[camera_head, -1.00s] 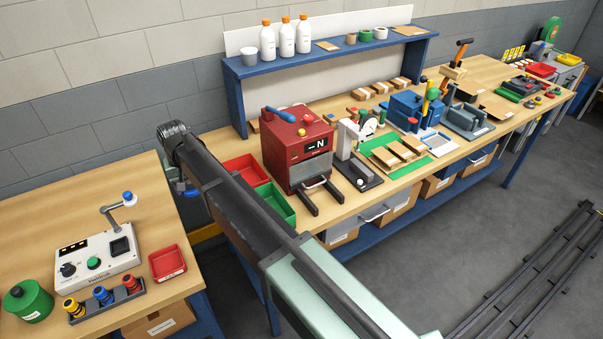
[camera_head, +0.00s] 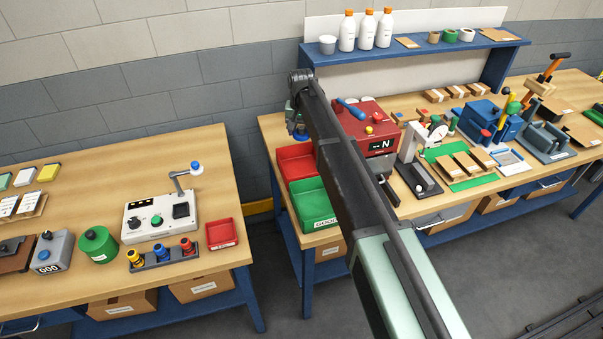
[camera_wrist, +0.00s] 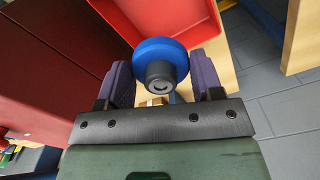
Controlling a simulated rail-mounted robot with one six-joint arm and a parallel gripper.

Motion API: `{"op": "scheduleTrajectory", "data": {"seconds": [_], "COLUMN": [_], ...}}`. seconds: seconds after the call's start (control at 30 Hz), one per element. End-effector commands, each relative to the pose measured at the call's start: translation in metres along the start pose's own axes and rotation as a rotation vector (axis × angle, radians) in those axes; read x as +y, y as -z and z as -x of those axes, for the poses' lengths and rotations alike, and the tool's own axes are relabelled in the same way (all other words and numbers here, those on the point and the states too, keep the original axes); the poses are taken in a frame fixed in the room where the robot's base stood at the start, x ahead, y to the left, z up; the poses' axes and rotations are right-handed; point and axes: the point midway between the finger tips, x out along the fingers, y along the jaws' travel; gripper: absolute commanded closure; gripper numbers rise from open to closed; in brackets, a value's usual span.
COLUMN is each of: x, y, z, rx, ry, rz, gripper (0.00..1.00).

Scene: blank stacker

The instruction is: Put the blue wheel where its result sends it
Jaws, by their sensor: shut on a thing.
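The blue wheel (camera_wrist: 160,62), a blue disc with a dark hub, is held between the two fingers of my gripper (camera_wrist: 163,85). In the head view the wheel (camera_head: 299,135) hangs below my gripper (camera_head: 296,118), near the back edge of the red tray (camera_head: 311,149). The red tray (camera_wrist: 205,12) also lies beyond the wheel in the wrist view. The green tray (camera_head: 318,221), marked GOOD, stands in front of the red tray. The red machine (camera_head: 370,112) shows an N on its display (camera_head: 382,145); my arm hides part of it.
A separate left bench holds a white tester (camera_head: 160,215), a small red tray (camera_head: 222,234), a green pot (camera_head: 98,244) and a rack of coloured parts (camera_head: 162,255). A gap separates the benches. A blue shelf (camera_head: 420,47) with bottles stands behind the red machine.

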Motion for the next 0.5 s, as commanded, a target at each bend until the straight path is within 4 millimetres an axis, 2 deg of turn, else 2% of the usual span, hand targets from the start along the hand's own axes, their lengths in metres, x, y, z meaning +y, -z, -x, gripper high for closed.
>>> {"op": "scheduleTrajectory", "data": {"seconds": [0.03, 0.23, 0.33, 0.5], "x": [0.000, 0.000, 0.000, 0.000], "y": [0.000, 0.000, 0.000, 0.000], "z": [-0.037, -0.104, -0.121, -0.120], "rx": [0.000, 0.000, 0.000, 0.000], "ry": [0.000, 0.000, 0.000, 0.000], "rz": [0.000, 0.001, 0.001, 0.001], "gripper": [0.69, 0.69, 0.69, 0.69]}}
